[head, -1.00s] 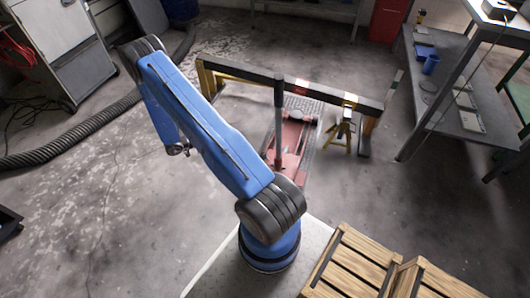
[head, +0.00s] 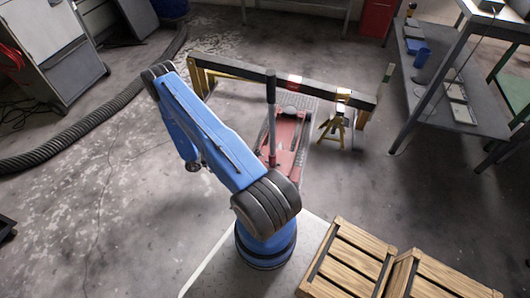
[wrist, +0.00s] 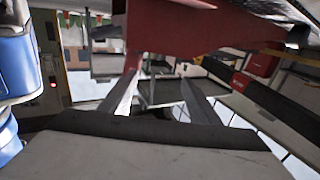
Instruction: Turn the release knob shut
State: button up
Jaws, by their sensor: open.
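The release knob cannot be made out in either view. A red floor jack (head: 290,135) lies on the floor beyond my arm in the head view, with its dark handle (head: 271,115) standing upright. In the wrist view a large red metal part (wrist: 190,25), apparently the jack, crosses the top of the picture, past the fingertips. My gripper (wrist: 160,88) is open, with two grey fingers spread and nothing between them. In the head view my blue arm is folded to the left of the jack, and the fingers are too small to tell there.
A striped barrier beam (head: 235,70) runs behind the jack. A yellow jack stand (head: 335,125) stands to its right. A metal workbench (head: 445,95) is at the right and wooden crates (head: 350,265) are at front right. The floor at left is open, with a hose (head: 90,135).

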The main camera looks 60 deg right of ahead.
aim_at(261, 152)
jog(key=x, duration=1.2)
jog(key=shift+a, duration=0.1)
jog(key=shift+c, duration=0.5)
jog(key=c, duration=0.9)
